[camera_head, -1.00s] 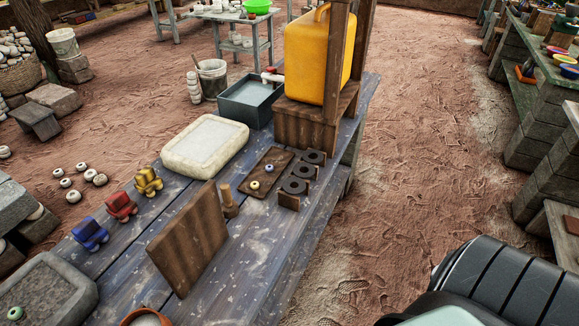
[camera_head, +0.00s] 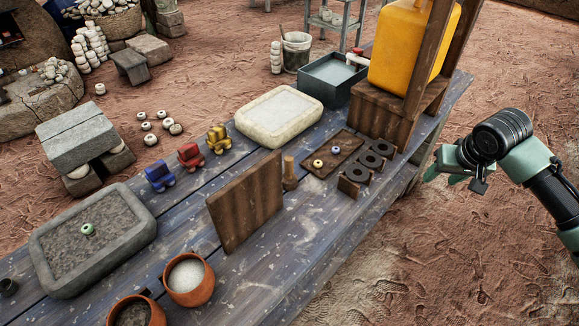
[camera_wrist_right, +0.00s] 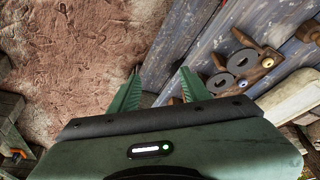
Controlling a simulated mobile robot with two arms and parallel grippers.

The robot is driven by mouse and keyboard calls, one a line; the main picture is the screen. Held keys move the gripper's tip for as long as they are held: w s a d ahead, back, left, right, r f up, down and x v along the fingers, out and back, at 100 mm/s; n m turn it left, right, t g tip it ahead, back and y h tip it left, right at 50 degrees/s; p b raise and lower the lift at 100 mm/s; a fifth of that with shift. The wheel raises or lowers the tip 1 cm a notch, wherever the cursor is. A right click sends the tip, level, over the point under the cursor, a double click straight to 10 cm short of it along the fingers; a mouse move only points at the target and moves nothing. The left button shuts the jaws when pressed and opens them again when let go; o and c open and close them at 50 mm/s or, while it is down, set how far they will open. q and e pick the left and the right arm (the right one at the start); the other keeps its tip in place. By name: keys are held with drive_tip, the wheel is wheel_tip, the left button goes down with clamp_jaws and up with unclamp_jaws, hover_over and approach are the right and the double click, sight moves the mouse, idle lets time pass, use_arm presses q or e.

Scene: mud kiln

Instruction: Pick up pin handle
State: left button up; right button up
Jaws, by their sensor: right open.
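A small upright wooden handle (camera_head: 290,172), which looks like the pin handle, stands on the table just right of a tilted brown wooden board (camera_head: 245,203). In the right wrist view a wooden piece (camera_wrist_right: 308,32) at the top right edge may be the same handle, partly cut off. My right gripper (camera_head: 452,179) is open and empty, off the table's right side and well apart from the handle. Its two green fingers are spread in the right wrist view (camera_wrist_right: 160,86). My left gripper is not in view.
Black rings on wooden stands (camera_head: 365,165) and a small tray with beads (camera_head: 322,165) lie between handle and gripper. The yellow container (camera_head: 405,45) stands on a wooden frame behind. Clay pots (camera_head: 190,278) are in front. Open ground lies right of the table.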

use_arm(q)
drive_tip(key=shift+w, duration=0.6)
use_arm(e)
drive_tip(key=shift+v, duration=0.8)
